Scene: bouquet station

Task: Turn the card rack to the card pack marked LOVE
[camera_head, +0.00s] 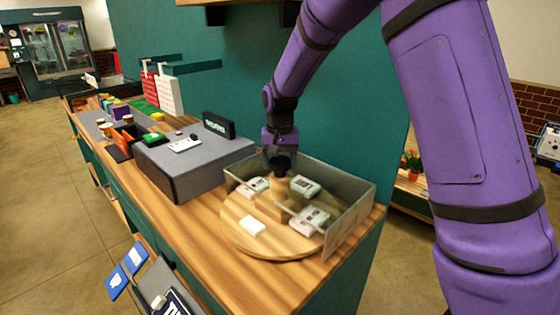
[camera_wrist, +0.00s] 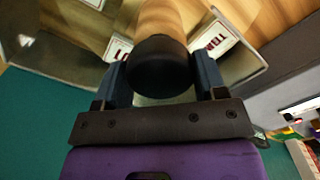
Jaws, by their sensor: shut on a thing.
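The card rack is a round wooden turntable (camera_head: 237,234) with a wooden centre post and a black knob (camera_wrist: 160,68) on top. Several white card packs lie on it, such as one at the front (camera_head: 252,226), one at the right (camera_head: 310,219) and one at the back (camera_head: 305,187). My gripper (camera_head: 279,160) points down over the post. In the wrist view its two fingers are shut on the black knob, one on each side. Red lettering on a pack (camera_wrist: 212,38) is partly visible there, but I cannot tell which pack reads LOVE.
A clear-walled guard (camera_head: 350,215) stands around the turntable's back and right side. A grey box (camera_head: 190,165) with a small white device (camera_head: 184,145) stands to the left. The teal wall (camera_head: 230,60) is close behind. The wooden counter's front strip (camera_head: 215,240) is clear.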

